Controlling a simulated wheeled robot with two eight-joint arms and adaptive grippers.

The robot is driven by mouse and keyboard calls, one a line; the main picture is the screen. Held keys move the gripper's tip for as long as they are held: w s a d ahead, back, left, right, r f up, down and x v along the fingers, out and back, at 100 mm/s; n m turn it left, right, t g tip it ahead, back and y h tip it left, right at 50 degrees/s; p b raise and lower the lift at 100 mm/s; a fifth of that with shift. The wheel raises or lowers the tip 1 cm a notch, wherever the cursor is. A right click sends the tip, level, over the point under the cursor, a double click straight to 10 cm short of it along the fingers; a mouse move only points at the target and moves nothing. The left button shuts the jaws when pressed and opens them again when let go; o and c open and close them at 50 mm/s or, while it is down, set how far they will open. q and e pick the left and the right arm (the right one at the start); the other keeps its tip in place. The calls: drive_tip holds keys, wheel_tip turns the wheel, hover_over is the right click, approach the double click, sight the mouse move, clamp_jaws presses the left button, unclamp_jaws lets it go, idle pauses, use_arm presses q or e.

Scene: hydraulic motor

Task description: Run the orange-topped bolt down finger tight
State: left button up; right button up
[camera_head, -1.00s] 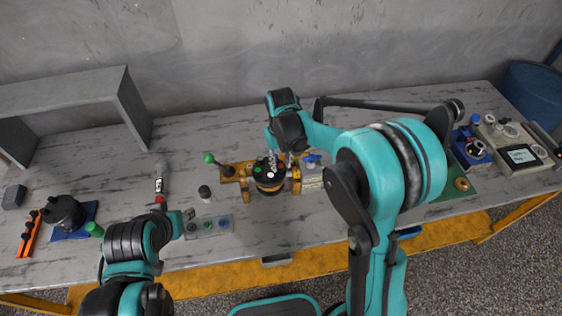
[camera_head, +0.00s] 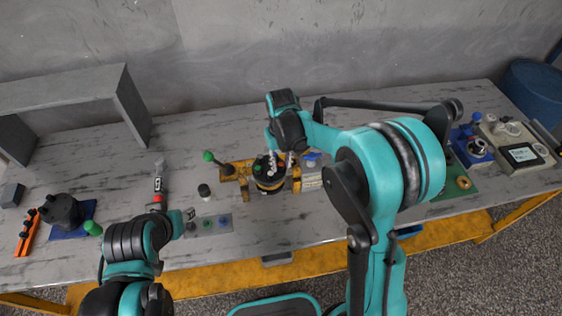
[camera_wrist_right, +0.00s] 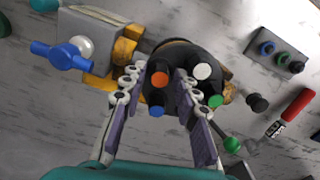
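The orange-topped bolt (camera_wrist_right: 160,79) stands in the top of the black motor (camera_wrist_right: 180,52), beside bolts with white (camera_wrist_right: 203,71), green (camera_wrist_right: 215,101) and blue (camera_wrist_right: 157,111) tops. My right gripper (camera_wrist_right: 160,92) is open over the motor, its fingers spread either side of the orange and blue tops and touching neither visibly. In the head view, the right gripper (camera_head: 281,163) hangs above the motor (camera_head: 268,185), hiding much of its top. My left gripper (camera_head: 186,217) is beside the small button plate; its finger opening is too small to read.
The motor sits in a yellow fixture (camera_head: 228,171) with a green-knobbed lever (camera_head: 208,156). A blue-handled valve (camera_wrist_right: 63,54) is close on the other side.

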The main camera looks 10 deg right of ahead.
drive_tip(key=shift+f, duration=0.35)
drive_tip(key=shift+r, duration=0.25)
idle(0.3)
drive_tip(key=c, duration=0.6)
drive_tip(key=m, duration=0.4)
drive_tip(key=shift+c, duration=0.2)
drive_tip(key=shift+m+b, duration=0.35)
drive_tip(key=shift+m, duration=1.65)
